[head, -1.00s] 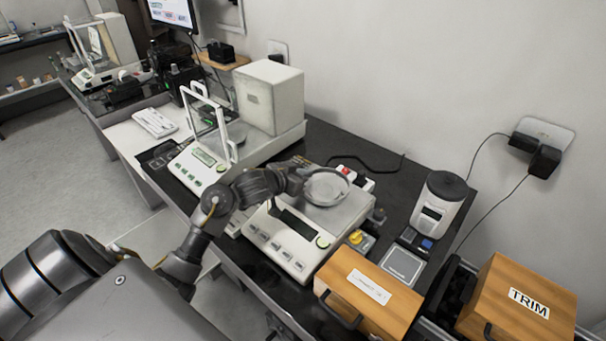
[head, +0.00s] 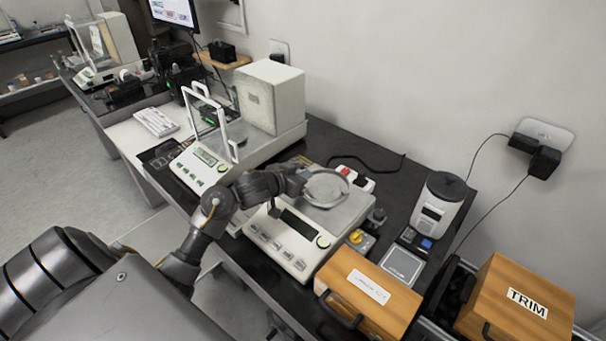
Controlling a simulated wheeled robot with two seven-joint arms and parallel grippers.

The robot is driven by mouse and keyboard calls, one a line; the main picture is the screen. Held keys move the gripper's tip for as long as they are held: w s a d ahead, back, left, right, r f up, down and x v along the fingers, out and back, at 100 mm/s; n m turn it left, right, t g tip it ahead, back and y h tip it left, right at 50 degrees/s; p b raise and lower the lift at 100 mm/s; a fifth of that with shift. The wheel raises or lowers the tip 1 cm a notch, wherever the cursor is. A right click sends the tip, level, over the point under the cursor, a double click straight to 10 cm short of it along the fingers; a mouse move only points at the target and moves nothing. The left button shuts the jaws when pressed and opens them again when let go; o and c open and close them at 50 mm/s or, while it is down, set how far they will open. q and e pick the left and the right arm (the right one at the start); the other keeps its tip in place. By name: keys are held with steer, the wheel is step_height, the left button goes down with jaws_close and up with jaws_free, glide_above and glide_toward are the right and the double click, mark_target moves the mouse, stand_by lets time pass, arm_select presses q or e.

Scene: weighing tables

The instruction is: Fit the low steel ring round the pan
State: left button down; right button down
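The low steel ring (head: 342,178) shows as a thin pale band round the round pan (head: 326,188) on the front balance (head: 293,242). I cannot tell whether the ring is fully seated or slightly raised. My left gripper (head: 304,180) is at the left edge of the ring. Its fingertips are small and partly hidden behind its own body, so whether they are closed on the rim is unclear. My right gripper is not in view.
A balance with an open glass-framed door (head: 213,125) stands left of my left arm. A wooden box (head: 369,297), a small scale (head: 402,265) and a white grinder-like device (head: 438,206) stand to the right. A box marked TRIM (head: 520,300) is at far right.

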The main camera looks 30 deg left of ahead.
arm_select(q)
steer(key=shift+p, duration=0.35)
stand_by(0.3)
steer(key=shift+f, duration=0.15)
stand_by(0.4)
steer(key=shift+f+b, duration=0.75)
steer(key=shift+f, duration=0.3)
steer(key=c, duration=1.6)
jaws_free()
steer(key=shift+o, duration=0.2)
steer(key=p+v, duration=0.1)
steer(key=v, duration=0.9)
steer(key=shift+s+a+r, duration=0.1)
steer(key=shift+s+a, duration=0.05)
steer(key=shift+s, duration=0.2)
steer(key=shift+s+a, duration=0.1)
